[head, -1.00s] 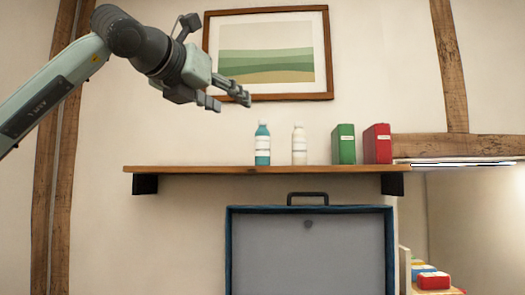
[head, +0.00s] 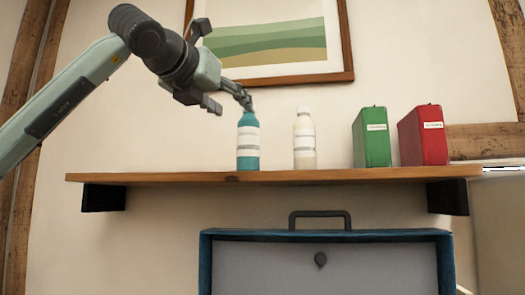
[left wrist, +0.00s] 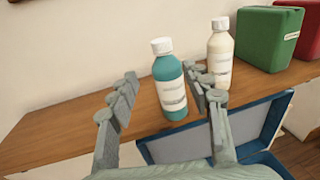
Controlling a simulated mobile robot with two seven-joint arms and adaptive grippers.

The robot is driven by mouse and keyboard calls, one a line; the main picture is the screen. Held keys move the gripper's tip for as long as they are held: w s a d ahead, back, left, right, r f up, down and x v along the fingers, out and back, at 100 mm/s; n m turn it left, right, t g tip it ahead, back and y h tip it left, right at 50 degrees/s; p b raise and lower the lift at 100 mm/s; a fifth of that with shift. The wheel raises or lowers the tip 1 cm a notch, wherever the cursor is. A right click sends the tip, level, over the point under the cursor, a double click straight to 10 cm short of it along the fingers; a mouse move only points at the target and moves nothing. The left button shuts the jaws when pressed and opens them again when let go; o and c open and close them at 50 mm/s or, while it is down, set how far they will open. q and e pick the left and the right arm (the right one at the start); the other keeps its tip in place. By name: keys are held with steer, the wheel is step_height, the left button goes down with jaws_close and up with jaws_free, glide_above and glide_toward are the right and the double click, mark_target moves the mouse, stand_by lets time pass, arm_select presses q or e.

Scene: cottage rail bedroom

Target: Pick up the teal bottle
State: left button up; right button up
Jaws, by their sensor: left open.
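The teal bottle (head: 248,147) stands upright on the wooden shelf (head: 160,178), with a white label; its cap is hidden behind my gripper in the head view. In the left wrist view the teal bottle (left wrist: 171,88) shows its white cap and stands ahead of the fingers, nearer the right finger. My left gripper (head: 230,104) is open and empty, at the height of the bottle's top and to its left in the head view. The left wrist view shows the two spread fingers of the left gripper (left wrist: 160,110). My right gripper is not in view.
A cream bottle (head: 304,142) stands close to the right of the teal one. A green binder (head: 372,138) and a red binder (head: 423,137) stand further right. A framed picture (head: 265,35) hangs above. A blue-framed case (head: 325,236) is below. The shelf's left part is clear.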

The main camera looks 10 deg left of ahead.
mark_target(248, 126)
arm_select(q)
steer(key=x, duration=0.5)
steer(key=r+p+x, duration=0.1)
steer(key=x, duration=0.1)
steer(key=shift+w+d+r, duration=0.1)
steer(key=shift+d, duration=0.3)
steer(key=shift+w, duration=0.4)
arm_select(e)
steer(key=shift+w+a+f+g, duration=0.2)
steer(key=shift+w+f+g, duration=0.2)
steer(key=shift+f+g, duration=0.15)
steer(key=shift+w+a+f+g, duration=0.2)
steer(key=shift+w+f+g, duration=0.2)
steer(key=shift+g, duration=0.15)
arm_select(q)
steer(key=shift+c, duration=0.2)
jaws_close()
